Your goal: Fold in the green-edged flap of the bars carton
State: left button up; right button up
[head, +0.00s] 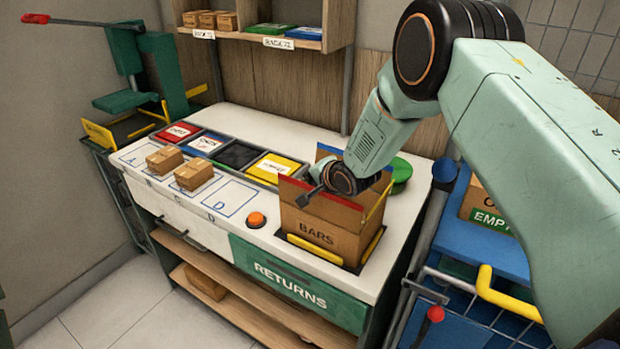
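The bars carton (318,238) stands upright on the right part of the white counter, its top flaps raised. A red-edged flap (345,212) rises at the front, a blue edge (328,149) shows at the back and a yellow-edged flap (379,200) stands at the right. I cannot make out the green-edged flap. My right gripper (305,197) is at the carton's top, its dark fingers pointing left and down over the opening near the red-edged flap. Whether it touches a flap or is open or shut is unclear. My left gripper is not in view.
Yellow rails (314,248) flank the carton's base. An orange button (256,219) and a tray row with a yellow bin (274,168) lie to its left. Small boxes (194,174) sit on marked squares. A green round object (401,172) is behind the carton. A blue cart (485,250) stands right.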

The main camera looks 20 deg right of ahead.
jog(key=shift+o, duration=1.4)
jog(key=shift+w, duration=0.1)
notch_tip(320, 180, up, 10)
jog(key=shift+f, duration=0.1)
